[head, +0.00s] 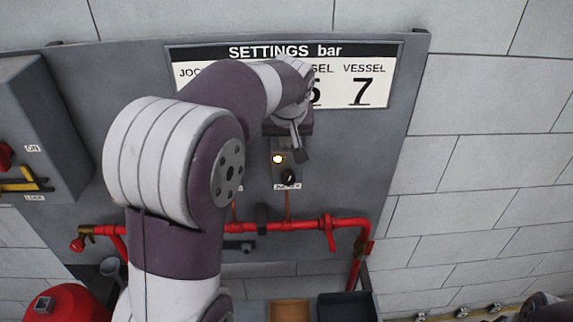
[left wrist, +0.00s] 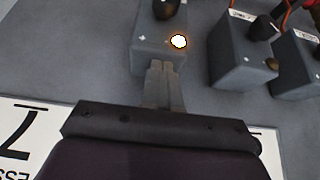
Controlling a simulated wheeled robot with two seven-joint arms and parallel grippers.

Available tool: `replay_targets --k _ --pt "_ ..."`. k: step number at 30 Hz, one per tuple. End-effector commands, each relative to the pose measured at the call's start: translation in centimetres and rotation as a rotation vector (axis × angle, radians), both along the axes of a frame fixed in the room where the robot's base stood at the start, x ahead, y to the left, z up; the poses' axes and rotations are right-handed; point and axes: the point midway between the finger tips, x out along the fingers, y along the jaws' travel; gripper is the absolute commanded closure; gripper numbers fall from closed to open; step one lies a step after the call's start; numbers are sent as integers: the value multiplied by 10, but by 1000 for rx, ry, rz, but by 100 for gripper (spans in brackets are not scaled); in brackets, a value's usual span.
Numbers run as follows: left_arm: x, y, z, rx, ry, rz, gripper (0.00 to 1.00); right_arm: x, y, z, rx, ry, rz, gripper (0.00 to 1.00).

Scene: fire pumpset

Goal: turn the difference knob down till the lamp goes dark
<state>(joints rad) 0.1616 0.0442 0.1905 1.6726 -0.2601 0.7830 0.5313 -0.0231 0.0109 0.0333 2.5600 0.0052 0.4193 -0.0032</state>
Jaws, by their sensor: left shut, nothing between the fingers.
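The difference knob (head: 288,176) is a small black knob on a grey box below the settings bar. Its label is too small to read. The lamp (head: 278,159) on the same box is lit, a bright warm white. In the left wrist view the lit lamp (left wrist: 179,41) lies just beyond my fingertips, and the black knob (left wrist: 167,8) is at the top edge, partly cut off. My left gripper (left wrist: 162,68) is shut and empty, its tips at the near edge of the box, short of the knob. Whether they touch the box I cannot tell.
The settings bar (head: 375,62) is behind my left arm, which hides part of it. Red pipes (head: 340,223) run below the box. Two more grey boxes (left wrist: 240,60) with knobs stand beside it. A grey cabinet (head: 45,130) is at the left.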

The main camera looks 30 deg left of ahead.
Motion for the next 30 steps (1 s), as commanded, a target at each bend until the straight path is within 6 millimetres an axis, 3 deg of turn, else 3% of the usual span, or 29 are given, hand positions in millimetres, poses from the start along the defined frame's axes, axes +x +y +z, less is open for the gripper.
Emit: replay_targets --k 30 --pt "6 -1 0 1 -4 0 100 0 0 -5 0 0 0 48"
